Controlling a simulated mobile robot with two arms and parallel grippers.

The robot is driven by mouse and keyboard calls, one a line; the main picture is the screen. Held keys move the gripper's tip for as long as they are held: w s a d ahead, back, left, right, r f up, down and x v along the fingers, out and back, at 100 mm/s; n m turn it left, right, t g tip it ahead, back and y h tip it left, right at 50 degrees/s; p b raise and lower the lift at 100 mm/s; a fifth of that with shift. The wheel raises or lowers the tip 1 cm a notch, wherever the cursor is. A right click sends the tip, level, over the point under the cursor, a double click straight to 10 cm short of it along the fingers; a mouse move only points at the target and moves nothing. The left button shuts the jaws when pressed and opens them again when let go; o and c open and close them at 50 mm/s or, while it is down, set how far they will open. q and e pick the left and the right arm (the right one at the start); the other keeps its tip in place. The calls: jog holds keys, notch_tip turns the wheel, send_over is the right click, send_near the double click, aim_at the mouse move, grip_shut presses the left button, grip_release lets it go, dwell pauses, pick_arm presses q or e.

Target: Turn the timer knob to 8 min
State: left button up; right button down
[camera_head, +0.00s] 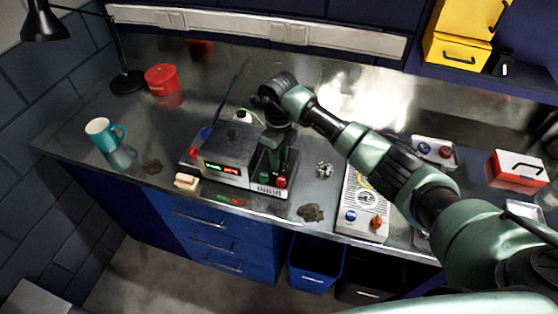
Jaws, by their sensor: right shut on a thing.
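A grey metal box-shaped device (228,147) with a lit red and green display (221,168) stands on the bench, left of centre. A dark handle sits on its lid. Its right end carries a panel with a red knob (281,182) low at the front. My right gripper (278,166) reaches down over this right end and is shut on the timer knob there. The gripper's fingers hide most of that knob, and its pointer and scale cannot be read. My left gripper is not in view.
A teal mug (101,134), a red pot (162,79) and a black lamp (126,80) stand to the left. A panel with blue and red knobs (363,219) lies right of the device. Dark stains (311,213) mark the bench. A red-and-white box (518,170) stands far right.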

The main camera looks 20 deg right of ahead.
jog(key=m, duration=0.1)
jog(key=m+b, duration=0.1)
jog(key=shift+w+r+m, duration=0.2)
jog(key=shift+w+m, duration=0.05)
jog(key=shift+m, duration=0.15)
jog(key=m+b, duration=0.1)
jog(key=m, duration=0.2)
jog(key=shift+m+b, duration=0.3)
jog(key=shift+b, duration=0.05)
jog(key=m+b, duration=0.2)
jog(key=m, duration=0.4)
jog(key=shift+r, duration=0.1)
jog(key=m+b, duration=0.1)
jog(key=m, duration=0.4)
jog(key=shift+m, duration=0.4)
jog(key=shift+r+m, duration=0.1)
jog(key=shift+m, duration=2.2)
jog(key=c, duration=1.5)
grip_release()
jog(key=shift+o, duration=0.7)
jog(key=shift+s, duration=0.15)
